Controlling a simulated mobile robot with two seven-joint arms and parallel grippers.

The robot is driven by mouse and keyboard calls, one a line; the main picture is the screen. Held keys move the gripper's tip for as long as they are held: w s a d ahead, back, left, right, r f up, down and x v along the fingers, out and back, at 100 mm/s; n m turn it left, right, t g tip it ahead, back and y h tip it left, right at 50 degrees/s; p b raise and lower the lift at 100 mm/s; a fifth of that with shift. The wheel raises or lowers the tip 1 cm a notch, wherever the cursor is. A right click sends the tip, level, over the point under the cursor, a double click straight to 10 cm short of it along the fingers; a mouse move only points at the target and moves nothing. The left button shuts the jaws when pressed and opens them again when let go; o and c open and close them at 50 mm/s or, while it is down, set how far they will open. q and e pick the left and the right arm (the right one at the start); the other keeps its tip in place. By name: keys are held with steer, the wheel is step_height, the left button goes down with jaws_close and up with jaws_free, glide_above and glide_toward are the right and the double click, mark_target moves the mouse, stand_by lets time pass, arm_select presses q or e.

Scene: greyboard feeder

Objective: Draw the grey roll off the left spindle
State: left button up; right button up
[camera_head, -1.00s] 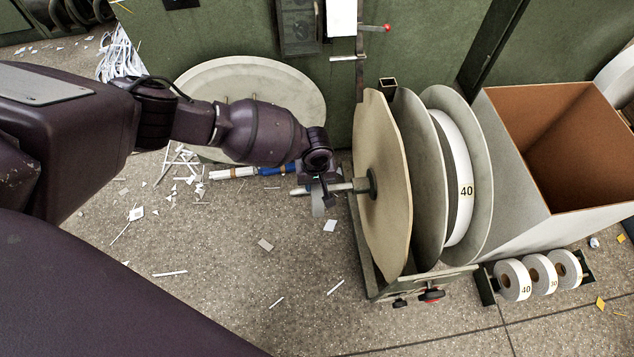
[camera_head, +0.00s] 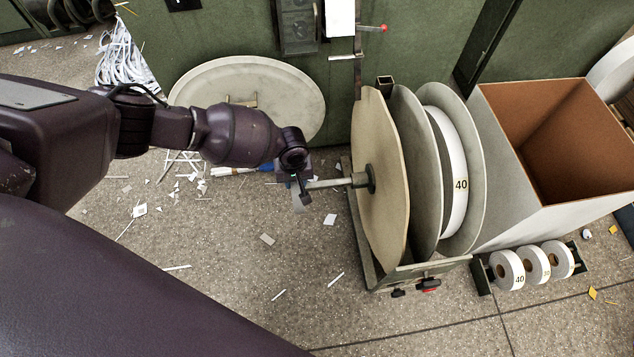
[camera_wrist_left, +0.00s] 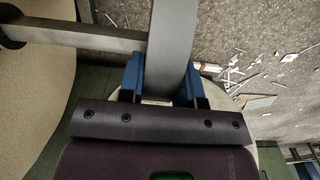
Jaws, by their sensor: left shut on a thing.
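My left gripper (camera_head: 297,180) is shut on the grey roll (camera_head: 297,203) at the outer, left end of the left spindle (camera_head: 333,183). In the left wrist view, the roll (camera_wrist_left: 175,35) shows as a grey band between the blue fingers (camera_wrist_left: 162,78). The spindle (camera_wrist_left: 85,36) reaches the roll's left face there. I cannot tell whether its tip is still inside the roll. In the head view, no spindle shows left of the roll. The spindle's inner end meets a dark hub on a large tan disc (camera_head: 385,215). My right gripper is not in view.
An open brown-lined bin (camera_head: 520,215) is farther right. Several small rolls (camera_head: 508,268) sit on a low rack. Paper scraps litter the floor.

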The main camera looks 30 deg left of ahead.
arm_select(q)
steer(key=shift+s+a+p, duration=0.2)
steer(key=shift+s+a, duration=0.25)
steer(key=shift+a, duration=0.25)
steer(key=shift+s+a+p, duration=0.25)
steer(key=shift+s+a, duration=0.2)
steer(key=shift+a, duration=0.25)
steer(key=shift+s+a+p, duration=0.2)
steer(key=shift+s+a, duration=0.25)
steer(key=shift+a, duration=0.25)
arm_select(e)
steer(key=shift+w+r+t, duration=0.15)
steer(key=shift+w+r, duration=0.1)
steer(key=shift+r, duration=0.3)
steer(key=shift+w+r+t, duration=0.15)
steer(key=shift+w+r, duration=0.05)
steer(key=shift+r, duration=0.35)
